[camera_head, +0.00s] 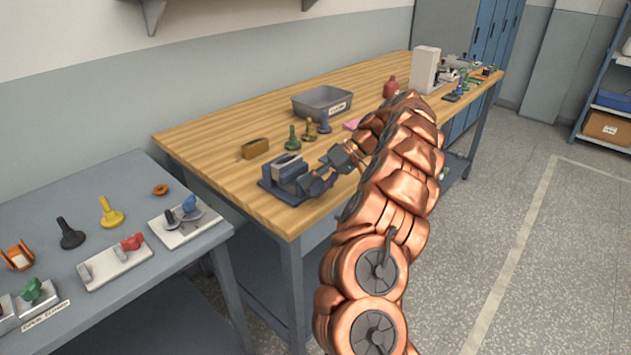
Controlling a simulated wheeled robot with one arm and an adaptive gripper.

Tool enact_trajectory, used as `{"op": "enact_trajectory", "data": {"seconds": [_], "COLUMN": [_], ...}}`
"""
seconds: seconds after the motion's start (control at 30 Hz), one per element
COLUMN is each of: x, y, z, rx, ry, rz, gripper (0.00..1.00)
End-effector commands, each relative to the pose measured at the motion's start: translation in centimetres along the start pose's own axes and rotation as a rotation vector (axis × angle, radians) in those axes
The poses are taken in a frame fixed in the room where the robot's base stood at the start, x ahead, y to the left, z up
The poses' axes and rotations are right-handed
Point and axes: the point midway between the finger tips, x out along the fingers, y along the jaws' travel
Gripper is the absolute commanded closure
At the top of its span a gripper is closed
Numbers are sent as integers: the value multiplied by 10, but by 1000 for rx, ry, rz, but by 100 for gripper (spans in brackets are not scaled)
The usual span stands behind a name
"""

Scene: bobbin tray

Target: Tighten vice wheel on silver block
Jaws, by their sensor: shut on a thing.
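A dark blue vice (283,184) sits near the front left corner of the wooden workbench. A silver block (287,166) shows between the vice's jaws. My gripper (325,176) is at the right side of the vice, shut on what appears to be the vice wheel. The wheel is mostly hidden by the gripper's fingers. My copper arm reaches in from the lower right and covers part of the bench.
A brown brush-like block (255,149) lies behind the vice. Green (293,138), brass (310,130) and blue (325,125) spools stand near a grey bin (322,102). Floor at right is clear.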

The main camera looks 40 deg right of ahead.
Motion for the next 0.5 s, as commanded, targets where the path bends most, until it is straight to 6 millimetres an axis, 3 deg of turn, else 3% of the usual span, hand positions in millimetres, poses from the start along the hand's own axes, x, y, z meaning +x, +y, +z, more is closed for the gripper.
{"op": "enact_trajectory", "data": {"seconds": [0.5], "x": [-4], "y": [-2], "z": [0], "rx": [100], "ry": [-3], "rz": [-222], "gripper": [76]}}
